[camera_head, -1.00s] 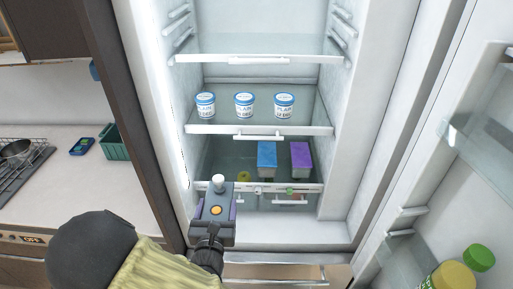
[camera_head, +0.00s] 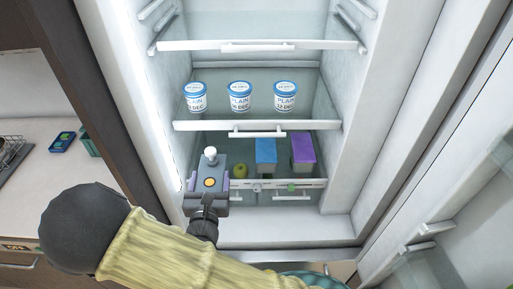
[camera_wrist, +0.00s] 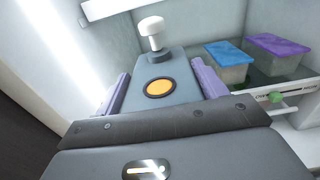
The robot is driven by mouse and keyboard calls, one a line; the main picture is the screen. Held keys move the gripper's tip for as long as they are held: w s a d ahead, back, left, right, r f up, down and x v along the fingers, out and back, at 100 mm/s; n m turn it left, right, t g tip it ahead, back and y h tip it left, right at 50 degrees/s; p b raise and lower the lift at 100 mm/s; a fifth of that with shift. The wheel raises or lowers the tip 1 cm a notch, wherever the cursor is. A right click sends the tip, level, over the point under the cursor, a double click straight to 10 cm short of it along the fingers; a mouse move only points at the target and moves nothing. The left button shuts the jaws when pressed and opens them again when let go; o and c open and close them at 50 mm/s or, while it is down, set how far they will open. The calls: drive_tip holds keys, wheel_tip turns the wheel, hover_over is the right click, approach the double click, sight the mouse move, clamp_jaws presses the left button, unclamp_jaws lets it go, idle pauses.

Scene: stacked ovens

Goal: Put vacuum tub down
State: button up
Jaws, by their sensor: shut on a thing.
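The vacuum tub (camera_head: 211,169) has a grey lid with a white knob and an orange round button; its lower body is hidden. It also shows in the wrist view (camera_wrist: 172,67), between the two purple fingers of my gripper (camera_wrist: 161,88). My gripper (camera_head: 209,186) is shut on the tub from its two sides. In the head view the tub is at the front left of the fridge's lower shelf (camera_head: 310,184), left of a green fruit. I cannot tell whether its base touches the shelf.
A blue-lidded box (camera_head: 266,152) and a purple-lidded box (camera_head: 303,151) stand right of the green fruit (camera_head: 240,170). Several white tubs stand on the shelf above (camera_head: 190,126). The fridge's left wall (camera_head: 150,110) is close to my gripper. The open door (camera_head: 450,190) is at the right.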

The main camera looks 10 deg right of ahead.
drive_tip(key=shift+w, duration=0.1)
drive_tip(key=w+d+f+p, duration=0.1)
drive_tip(key=w+d+p, duration=0.1)
drive_tip(key=w, duration=0.7)
drive_tip(key=w+d+f+p, duration=0.1)
drive_tip(key=w+p, duration=0.3)
drive_tip(key=w, duration=0.6)
drive_tip(key=shift+d+f+p, duration=0.3)
drive_tip(key=shift+d+f, duration=0.05)
drive_tip(key=shift+f, duration=0.35)
drive_tip(key=shift+w+f, duration=0.1)
wheel_tip(320, 180, down, 3)
drive_tip(key=shift+r+p, duration=0.15)
drive_tip(key=shift+p, duration=0.4)
drive_tip(key=shift+w+p, duration=0.15)
drive_tip(key=shift+p, duration=0.2)
drive_tip(key=shift+f, duration=0.35)
